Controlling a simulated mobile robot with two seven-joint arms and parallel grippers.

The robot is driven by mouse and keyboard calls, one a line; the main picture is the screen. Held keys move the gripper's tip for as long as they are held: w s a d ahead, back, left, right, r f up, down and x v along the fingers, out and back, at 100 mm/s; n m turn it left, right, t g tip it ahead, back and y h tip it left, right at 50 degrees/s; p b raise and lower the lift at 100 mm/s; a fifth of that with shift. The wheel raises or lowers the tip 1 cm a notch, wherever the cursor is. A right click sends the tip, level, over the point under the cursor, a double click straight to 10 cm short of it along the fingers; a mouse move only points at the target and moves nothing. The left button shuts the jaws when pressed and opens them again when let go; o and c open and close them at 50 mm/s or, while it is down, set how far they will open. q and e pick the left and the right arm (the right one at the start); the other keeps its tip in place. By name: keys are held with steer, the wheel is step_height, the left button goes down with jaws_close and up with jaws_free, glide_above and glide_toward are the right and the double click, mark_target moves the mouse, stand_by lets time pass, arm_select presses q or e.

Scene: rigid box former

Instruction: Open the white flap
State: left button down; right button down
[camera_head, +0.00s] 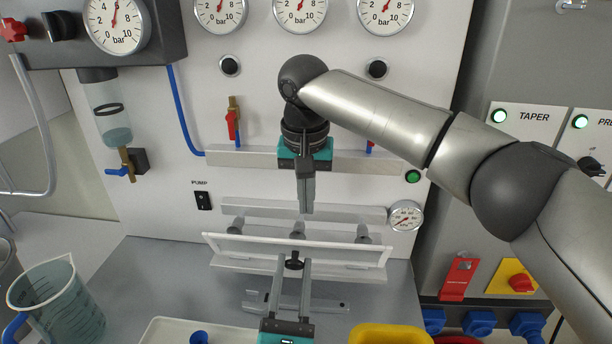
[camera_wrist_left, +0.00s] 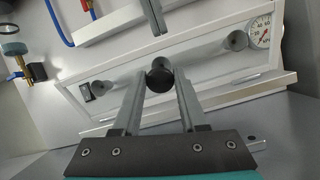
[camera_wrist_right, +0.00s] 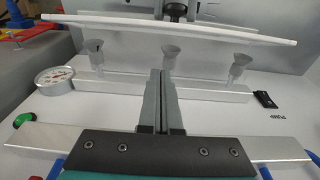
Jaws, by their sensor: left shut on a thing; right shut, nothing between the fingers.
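The white flap (camera_head: 225,243) is a long, low panel in front of the back panel, at the head view's lower middle. Its upper edge stands out from the panel, with a gap behind it. A round black knob (camera_head: 293,263) sits at its middle; it also shows in the left wrist view (camera_wrist_left: 160,76). My left gripper (camera_head: 292,264) comes from below and is shut on this knob. My right gripper (camera_head: 306,208) is shut and empty, pointing down above and behind the flap's upper edge. The flap (camera_wrist_right: 120,19) also crosses the top of the right wrist view.
Several grey cups (camera_wrist_right: 170,58) stick out from the panel behind the flap. A metal rail (camera_head: 240,157) runs above, with a small gauge (camera_head: 405,216) at right. A measuring jug (camera_head: 60,303), white tray (camera_head: 165,330) and yellow container (camera_head: 390,335) stand in front.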

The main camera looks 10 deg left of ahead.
mark_target(303, 241)
steer(key=shift+s+f, duration=0.55)
steer(key=shift+s, duration=0.35)
steer(key=shift+s+f, duration=0.55)
steer(key=shift+s, duration=0.35)
steer(key=shift+s+a+f, duration=0.1)
steer(key=shift+s+f, duration=0.25)
steer(key=shift+s, duration=0.5)
arm_select(q)
steer(key=shift+c, duration=2.2)
jaws_free()
steer(key=shift+r, duration=0.1)
arm_select(e)
steer(key=shift+w, duration=0.1)
steer(key=shift+r, duration=0.1)
